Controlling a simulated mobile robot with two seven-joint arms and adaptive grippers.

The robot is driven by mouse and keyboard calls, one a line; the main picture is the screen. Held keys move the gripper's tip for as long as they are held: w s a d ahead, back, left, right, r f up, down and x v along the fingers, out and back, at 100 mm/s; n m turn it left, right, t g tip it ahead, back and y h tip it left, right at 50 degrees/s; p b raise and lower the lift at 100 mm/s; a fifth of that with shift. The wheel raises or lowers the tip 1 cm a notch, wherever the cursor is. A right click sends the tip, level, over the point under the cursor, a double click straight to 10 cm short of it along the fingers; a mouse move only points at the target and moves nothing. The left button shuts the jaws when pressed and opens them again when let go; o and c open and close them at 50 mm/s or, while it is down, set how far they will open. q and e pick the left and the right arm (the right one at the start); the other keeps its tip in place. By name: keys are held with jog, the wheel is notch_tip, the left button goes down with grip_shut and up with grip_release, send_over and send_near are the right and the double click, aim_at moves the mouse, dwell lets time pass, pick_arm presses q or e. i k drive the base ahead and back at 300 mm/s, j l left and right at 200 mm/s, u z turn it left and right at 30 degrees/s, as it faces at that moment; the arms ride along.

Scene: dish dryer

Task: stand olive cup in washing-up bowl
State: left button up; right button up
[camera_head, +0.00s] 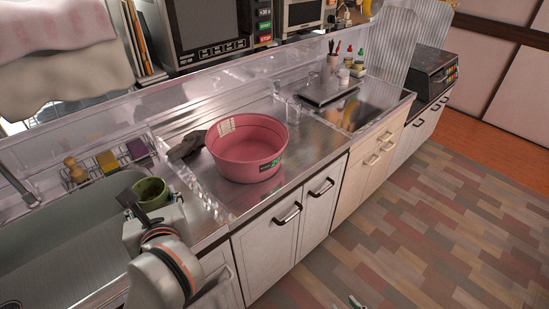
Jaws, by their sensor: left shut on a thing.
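The olive cup (151,187) is upright at my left gripper (145,205), above the right end of the sink near the counter. The gripper is shut on the cup, with a dark finger at its left side; the gripper and wrist hide the cup's lower part. The pink washing-up bowl (246,172) stands upright on the steel counter, to the right of the cup and apart from it. The part of the bowl's inside that I can see looks empty. A small piece of my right gripper (356,301) shows at the bottom edge, low over the floor; its fingers are too cut off to judge.
A dark grey cloth or glove (187,146) lies left of the bowl. A clear glass (293,110) stands behind it on the right. A wire rack (106,163) with sponges and a brush is behind the sink (60,240). The counter right of the bowl is partly clear.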

aim_at(254, 150)
jog(key=i+z, duration=0.2)
jog(key=z, duration=0.25)
jog(key=i+z, duration=0.15)
jog(key=z, duration=0.3)
jog(key=i+j, duration=0.1)
